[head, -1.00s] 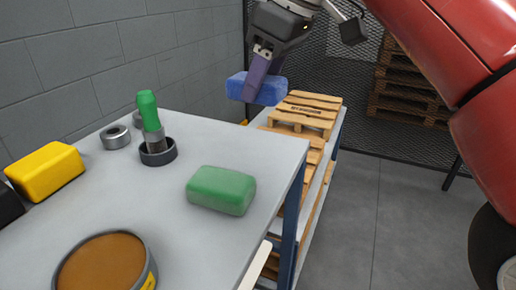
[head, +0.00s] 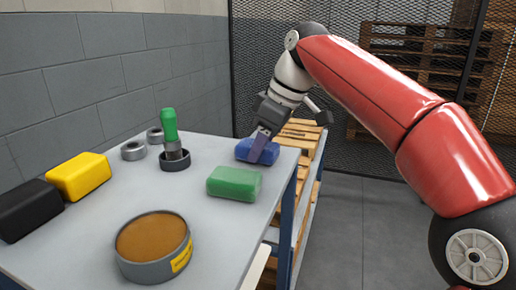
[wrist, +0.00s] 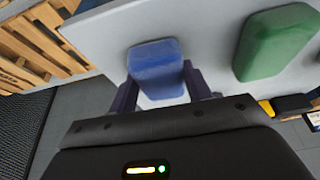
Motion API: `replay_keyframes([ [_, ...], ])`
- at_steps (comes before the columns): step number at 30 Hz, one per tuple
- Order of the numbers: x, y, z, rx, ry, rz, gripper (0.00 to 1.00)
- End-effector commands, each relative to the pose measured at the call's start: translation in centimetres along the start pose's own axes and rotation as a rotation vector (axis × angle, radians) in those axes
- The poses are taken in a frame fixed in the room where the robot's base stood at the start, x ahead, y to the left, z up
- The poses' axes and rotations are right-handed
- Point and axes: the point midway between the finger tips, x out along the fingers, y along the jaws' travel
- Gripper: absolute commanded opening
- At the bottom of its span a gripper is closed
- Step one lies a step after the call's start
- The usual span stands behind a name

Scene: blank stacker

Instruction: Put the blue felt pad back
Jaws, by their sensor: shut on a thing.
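The blue felt pad (head: 257,151) is at the far right corner of the grey table (head: 205,262), behind the green pad (head: 234,183).
A yellow block (head: 78,177) and a black block (head: 28,210) lie at the left. A round brown-topped tin (head: 152,240) is in front. Wooden pallets (head: 300,133) are beyond the table's right edge.

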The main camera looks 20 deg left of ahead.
Motion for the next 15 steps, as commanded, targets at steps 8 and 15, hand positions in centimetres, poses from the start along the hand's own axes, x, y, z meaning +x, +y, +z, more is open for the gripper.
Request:
replay_keyframes([
  [8, 0.24, -0.03, 0.12, 0.001, 0.0, 0.001, 0.5],
  [15, 0.14, -0.04, 0.08, 0.001, 0.0, 0.001, 0.71],
])
